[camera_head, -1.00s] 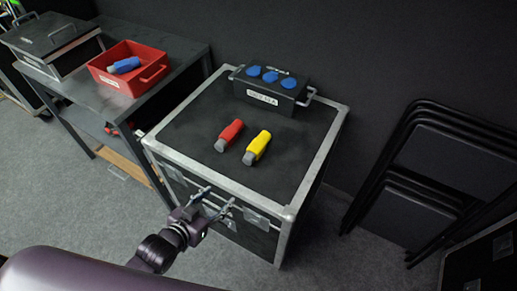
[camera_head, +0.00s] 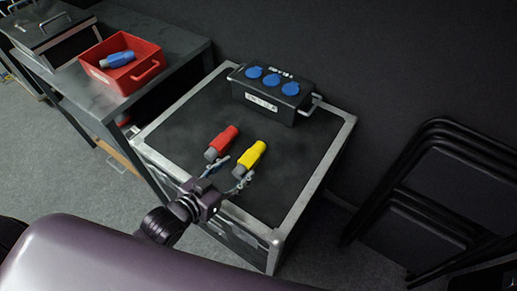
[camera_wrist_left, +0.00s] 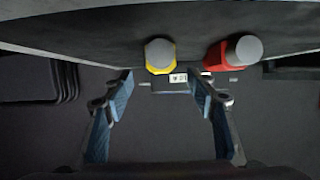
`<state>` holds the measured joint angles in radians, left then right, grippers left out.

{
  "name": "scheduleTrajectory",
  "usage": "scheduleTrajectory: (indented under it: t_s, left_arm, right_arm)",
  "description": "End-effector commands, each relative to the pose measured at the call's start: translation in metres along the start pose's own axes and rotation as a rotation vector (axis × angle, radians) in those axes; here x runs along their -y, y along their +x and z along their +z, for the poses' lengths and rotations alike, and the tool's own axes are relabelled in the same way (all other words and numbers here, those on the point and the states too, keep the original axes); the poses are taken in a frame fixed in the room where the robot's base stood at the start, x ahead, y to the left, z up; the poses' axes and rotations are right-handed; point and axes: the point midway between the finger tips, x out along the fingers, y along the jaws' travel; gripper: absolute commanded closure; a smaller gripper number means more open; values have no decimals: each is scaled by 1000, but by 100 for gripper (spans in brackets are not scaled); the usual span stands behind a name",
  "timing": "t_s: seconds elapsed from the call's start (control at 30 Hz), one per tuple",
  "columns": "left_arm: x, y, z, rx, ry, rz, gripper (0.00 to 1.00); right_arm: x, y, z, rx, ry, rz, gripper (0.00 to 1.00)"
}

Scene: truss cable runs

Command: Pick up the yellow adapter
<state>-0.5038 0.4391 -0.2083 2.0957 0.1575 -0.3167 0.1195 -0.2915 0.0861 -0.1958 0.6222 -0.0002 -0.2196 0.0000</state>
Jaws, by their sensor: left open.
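The yellow adapter (camera_head: 252,156) with a grey end lies on the black top of the flight case (camera_head: 194,113). The red adapter (camera_head: 224,140) lies just left of it. My left gripper (camera_head: 231,174) is open and empty, over the near part of the case top, with its fingertips close to the grey ends of both adapters. In the left wrist view the yellow adapter (camera_wrist_left: 160,52) shows end-on, ahead of the gap between the fingers (camera_wrist_left: 161,92). The red adapter (camera_wrist_left: 220,56) is to its right there, beyond the right finger. My right gripper is not in view.
A black box with blue sockets (camera_head: 270,97) stands at the back of the case. A red bin (camera_head: 121,76) holding a blue adapter (camera_head: 117,59) is on the table at left. Folded chairs (camera_head: 436,185) lean at the right. The front right of the case top is clear.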

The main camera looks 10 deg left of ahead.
Motion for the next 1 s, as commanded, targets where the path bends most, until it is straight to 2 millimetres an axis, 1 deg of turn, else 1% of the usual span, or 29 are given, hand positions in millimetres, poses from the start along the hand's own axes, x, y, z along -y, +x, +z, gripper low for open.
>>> scheduleTrajectory:
  t_s: [0.2, 0.37, 0.47, 0.6, 0.7, 0.87, 1.0]
  left_arm:
    - [0, 18, -1, -2, -1, -1, 48]
    - [1, 32, -2, -2, -1, 0, 48]
    - [1, 45, -3, -3, -1, 0, 48]
    - [2, 65, -3, -2, -1, -1, 48]
    - [1, 74, -2, -1, -1, 0, 48]
    - [1, 78, -1, 0, 0, 1, 48]
    - [1, 78, -1, 0, 0, 0, 49]
  right_arm:
    - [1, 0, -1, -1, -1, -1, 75]
    - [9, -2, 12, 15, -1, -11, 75]
    - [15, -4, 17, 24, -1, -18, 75]
    - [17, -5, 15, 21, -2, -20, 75]
    - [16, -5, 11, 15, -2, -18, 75]
    - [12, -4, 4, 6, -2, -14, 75]
    - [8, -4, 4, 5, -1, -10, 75]
